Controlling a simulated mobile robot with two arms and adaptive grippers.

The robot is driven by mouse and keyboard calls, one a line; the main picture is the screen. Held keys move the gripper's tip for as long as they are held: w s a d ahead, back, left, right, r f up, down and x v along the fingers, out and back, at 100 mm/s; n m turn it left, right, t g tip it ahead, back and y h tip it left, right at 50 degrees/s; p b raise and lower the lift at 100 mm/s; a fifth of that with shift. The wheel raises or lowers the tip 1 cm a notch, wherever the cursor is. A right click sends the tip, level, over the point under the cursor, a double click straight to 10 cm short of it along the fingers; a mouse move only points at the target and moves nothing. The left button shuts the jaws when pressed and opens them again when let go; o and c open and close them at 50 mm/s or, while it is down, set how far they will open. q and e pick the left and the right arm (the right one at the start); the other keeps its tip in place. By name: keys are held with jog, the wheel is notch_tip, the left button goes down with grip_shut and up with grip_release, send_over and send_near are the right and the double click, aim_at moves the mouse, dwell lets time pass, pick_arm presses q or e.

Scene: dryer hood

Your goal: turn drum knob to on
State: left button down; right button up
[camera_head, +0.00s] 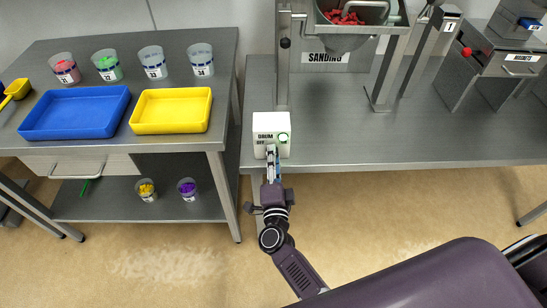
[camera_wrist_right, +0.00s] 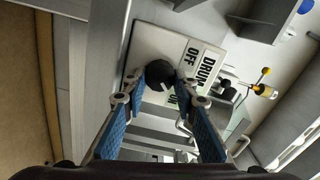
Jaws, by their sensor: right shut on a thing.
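The white drum control box (camera_head: 268,123) stands at the front edge of the steel table, below the sanding hopper. In the right wrist view, the box's panel (camera_wrist_right: 150,38) shows the words OFF, DRUM and a partly covered ON. The black drum knob (camera_wrist_right: 159,72) sits between OFF and ON; which way it points is hard to tell. My right gripper (camera_head: 270,153) reaches the box's front from below. In the right wrist view its blue-padded fingers (camera_wrist_right: 158,90) are closed on the knob. My left gripper is out of view.
The sanding hopper (camera_head: 345,36) with red pieces stands behind the box, with a metal post (camera_head: 283,70) close by. Left, another table holds a blue tray (camera_head: 75,132), a yellow tray (camera_head: 170,127) and several cups. The steel tabletop right of the box is clear.

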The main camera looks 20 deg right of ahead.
jog(key=o, duration=1.2)
jog(key=shift+c, duration=0.2)
jog(key=shift+s, duration=0.15)
jog(key=v, duration=1.1)
jog(key=shift+s, duration=0.35)
jog(key=shift+a, duration=0.15)
